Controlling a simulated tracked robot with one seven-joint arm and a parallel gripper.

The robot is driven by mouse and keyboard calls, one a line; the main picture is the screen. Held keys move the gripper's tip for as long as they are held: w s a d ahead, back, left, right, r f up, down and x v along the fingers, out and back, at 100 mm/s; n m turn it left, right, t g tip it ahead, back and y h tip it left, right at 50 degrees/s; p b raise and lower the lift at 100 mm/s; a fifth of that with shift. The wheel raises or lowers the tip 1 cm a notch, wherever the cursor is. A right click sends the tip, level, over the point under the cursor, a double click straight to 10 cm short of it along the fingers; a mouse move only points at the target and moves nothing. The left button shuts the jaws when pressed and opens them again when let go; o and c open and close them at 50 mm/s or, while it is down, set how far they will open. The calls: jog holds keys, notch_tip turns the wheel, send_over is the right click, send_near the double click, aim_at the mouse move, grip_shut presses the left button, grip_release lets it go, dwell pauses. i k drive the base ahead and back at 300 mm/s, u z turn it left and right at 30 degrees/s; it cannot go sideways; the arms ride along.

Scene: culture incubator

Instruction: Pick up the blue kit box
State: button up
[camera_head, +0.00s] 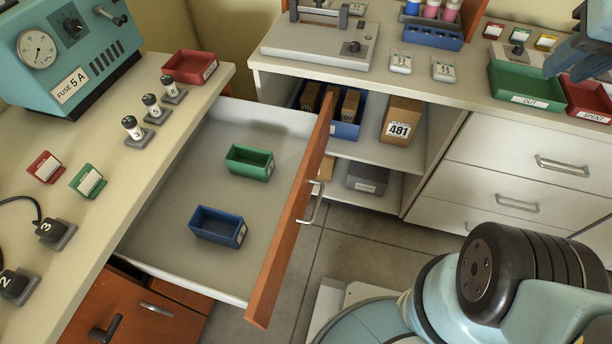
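Two blue boxes could be the blue kit box, and I cannot tell which it is. A small open blue box (217,226) with a white label lies in the pulled-out drawer, in front of a green box (249,162). A larger blue bin (345,130) holding brown cartons sits on the cabinet's upper shelf, partly hidden by the orange drawer front. What looks like my gripper (584,48) is cut off at the upper right edge, above the counter bins and far from both boxes. Its fingers are not clear enough to judge.
The open drawer's orange front (291,215) stands between the left counter and the cabinet. A brown carton (401,121) marked 481 and a grey box (367,178) stand on the shelves. Green (527,86) and red (588,98) bins stand on the right counter.

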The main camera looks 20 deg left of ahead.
aim_at(226, 228)
jog(key=u, duration=1.3)
jog(key=i, duration=0.55)
jog(key=k, duration=0.55)
jog(key=u, duration=0.2)
